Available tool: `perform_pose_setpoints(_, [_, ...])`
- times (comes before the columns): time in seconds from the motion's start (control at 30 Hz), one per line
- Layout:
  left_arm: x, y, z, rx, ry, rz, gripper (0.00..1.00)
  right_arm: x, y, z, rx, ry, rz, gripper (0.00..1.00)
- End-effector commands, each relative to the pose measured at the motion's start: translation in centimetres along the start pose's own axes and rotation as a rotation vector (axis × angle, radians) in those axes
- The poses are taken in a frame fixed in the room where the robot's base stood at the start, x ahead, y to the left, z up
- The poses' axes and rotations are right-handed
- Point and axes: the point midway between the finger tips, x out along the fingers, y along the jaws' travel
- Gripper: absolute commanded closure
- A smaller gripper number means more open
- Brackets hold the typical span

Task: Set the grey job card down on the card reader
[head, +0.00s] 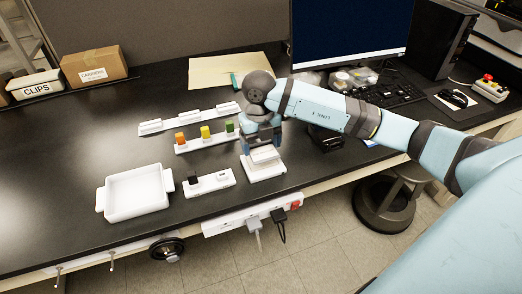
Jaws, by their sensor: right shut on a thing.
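My right gripper (264,147) points down over a white block-shaped device (267,173), which looks like the card reader, near the front edge of the black bench. The gripper is shut on a small pale grey piece (265,155), which looks like the grey job card. The piece is right above or on top of the device; I cannot tell whether they touch. The fingers hide part of the piece. My left gripper is not in view.
Left of the device stand a holder (222,180) with dark and pale pieces, a rack (190,147) with orange, yellow and green pieces, and a long white rack (175,123). A white tray (136,208) sits front left. A monitor (350,30) stands behind.

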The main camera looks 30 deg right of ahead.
Motion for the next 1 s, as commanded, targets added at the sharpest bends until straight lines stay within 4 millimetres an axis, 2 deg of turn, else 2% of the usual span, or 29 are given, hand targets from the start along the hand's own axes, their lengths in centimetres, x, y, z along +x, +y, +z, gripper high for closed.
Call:
perform_pose_setpoints(0.1, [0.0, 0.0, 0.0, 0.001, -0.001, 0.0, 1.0, 2.0, 0.0, 0.1, 0.0, 0.004, -0.002, 0.43])
perform_pose_setpoints(0.2, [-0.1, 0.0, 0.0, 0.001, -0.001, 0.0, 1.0, 3.1, -0.1, 0.2, 0.001, 0.002, -0.002, 0.43])
perform_pose_setpoints(0.57, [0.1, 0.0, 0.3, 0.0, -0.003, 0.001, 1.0, 3.6, 0.0, 0.3, 0.0, 0.001, -0.002, 0.43])
perform_pose_setpoints(0.6, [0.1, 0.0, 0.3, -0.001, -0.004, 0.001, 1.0, 3.6, 0.0, 0.3, 0.0, 0.0, -0.001, 0.19])
perform_pose_setpoints(0.7, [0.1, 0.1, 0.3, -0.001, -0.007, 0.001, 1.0, 3.5, 0.0, 0.3, 0.0, 0.001, -0.001, 0.0])
perform_pose_setpoints(1.0, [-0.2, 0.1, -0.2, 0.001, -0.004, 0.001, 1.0, 2.8, 0.0, 0.2, 0.0, 0.0, -0.001, 0.0])
